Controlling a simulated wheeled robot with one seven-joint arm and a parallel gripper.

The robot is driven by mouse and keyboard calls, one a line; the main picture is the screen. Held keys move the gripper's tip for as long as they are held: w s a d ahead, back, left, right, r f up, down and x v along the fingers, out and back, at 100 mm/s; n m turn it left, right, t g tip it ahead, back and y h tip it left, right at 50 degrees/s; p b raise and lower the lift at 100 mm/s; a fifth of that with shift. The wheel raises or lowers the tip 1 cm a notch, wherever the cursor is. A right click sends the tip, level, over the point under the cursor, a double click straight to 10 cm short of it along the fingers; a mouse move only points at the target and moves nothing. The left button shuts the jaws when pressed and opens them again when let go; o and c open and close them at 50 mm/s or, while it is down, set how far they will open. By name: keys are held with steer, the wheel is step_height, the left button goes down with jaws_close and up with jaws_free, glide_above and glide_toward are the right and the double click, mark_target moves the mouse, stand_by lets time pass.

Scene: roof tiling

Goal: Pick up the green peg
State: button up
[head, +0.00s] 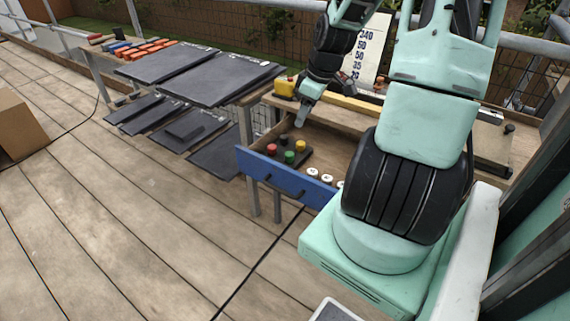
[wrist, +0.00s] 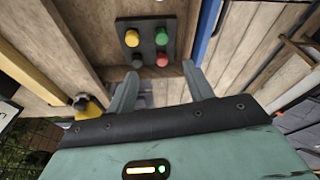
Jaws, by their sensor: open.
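The green peg (head: 289,157) stands in a dark peg board (head: 292,166) inside an open drawer with a blue front. In the wrist view the green peg (wrist: 162,36) is at the board's upper right, beside the yellow peg (wrist: 132,39) and above the red peg (wrist: 162,58). A dark peg (wrist: 137,60) is at the lower left. My gripper (head: 303,122) is above the drawer, towards its back. In the wrist view my gripper (wrist: 159,72) has its two fingers spread and empty. The board shows beyond the fingertips, and the green peg is apart from them.
The blue drawer front (head: 258,167) edges the drawer near the board. White round pieces (head: 313,173) lie to the board's right. A yellow object (head: 285,87) sits on the bench behind. Dark slates (head: 168,64) lie on a table to the left. The deck is mostly clear.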

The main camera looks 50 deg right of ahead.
steer(key=b, duration=0.3)
glide_above(290, 153)
steer(key=s, duration=0.1)
steer(key=f, duration=0.9)
steer(key=shift+s+d+f, duration=0.2)
steer(key=shift+d+f, duration=0.05)
steer(key=shift+d, duration=0.05)
steer(key=b+x, duration=0.1)
steer(key=x, duration=0.4)
steer(key=shift+s+a+f, duration=0.1)
steer(key=shift+s+a, duration=0.05)
steer(key=shift+a, duration=0.05)
steer(key=c, duration=1.1)
